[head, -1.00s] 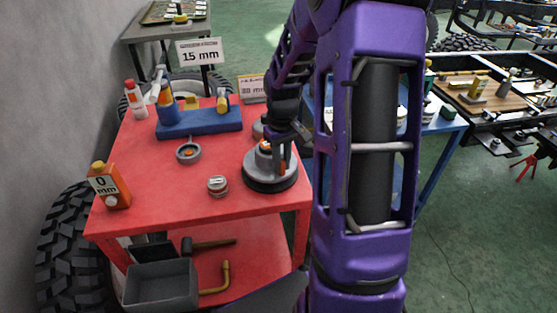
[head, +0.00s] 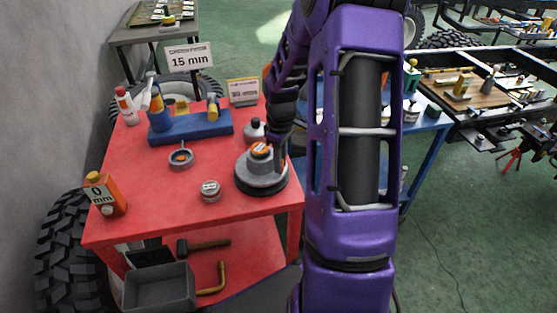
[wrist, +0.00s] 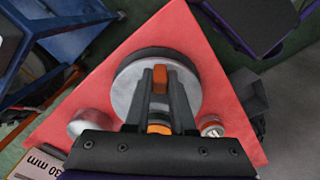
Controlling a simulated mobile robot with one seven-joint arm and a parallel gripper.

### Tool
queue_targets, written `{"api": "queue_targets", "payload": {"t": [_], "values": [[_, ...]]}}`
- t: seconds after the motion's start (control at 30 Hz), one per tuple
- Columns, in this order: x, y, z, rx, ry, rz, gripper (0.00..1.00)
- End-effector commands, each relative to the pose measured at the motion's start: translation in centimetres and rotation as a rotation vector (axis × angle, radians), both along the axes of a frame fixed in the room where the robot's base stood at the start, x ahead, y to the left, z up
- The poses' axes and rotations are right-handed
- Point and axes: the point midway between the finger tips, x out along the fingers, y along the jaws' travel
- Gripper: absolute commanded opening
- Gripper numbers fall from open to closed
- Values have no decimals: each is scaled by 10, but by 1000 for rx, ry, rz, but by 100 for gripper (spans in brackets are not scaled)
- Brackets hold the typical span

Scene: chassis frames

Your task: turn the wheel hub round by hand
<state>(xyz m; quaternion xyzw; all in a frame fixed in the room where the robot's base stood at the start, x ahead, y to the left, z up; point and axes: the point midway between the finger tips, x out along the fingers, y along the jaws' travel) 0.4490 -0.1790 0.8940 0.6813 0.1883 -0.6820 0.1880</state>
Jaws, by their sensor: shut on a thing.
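The wheel hub (head: 250,180) is a grey disc on a dark round base, with a raised middle showing an orange band. It lies flat on the red table near its right edge. My gripper (head: 280,165) reaches down at the right side of the hub's raised middle. In the wrist view, the hub (wrist: 126,88) lies under my gripper (wrist: 160,85). The two fingers are shut on an orange part of the hub (wrist: 160,74). A second orange and white patch shows between the fingers nearer the camera. The fingers cover part of the hub's middle.
On the red table (head: 150,205) stand a small round tin (head: 210,191), a grey ring (head: 181,160), a dark-capped bottle (head: 253,131) close behind the hub, a blue holder (head: 195,130) and an orange container (head: 105,195). The table's front middle is clear.

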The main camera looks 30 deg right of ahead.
Motion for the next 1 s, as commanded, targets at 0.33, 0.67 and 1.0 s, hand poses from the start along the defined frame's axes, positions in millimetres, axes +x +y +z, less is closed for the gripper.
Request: {"api": "queue_targets", "payload": {"t": [0.33, 0.67, 1.0], "values": [[5, -5, 2, -1, -5, 98, 0], [7, -7, 2, -1, -6, 126, 0], [7, -7, 2, -2, -7, 126, 0]]}}
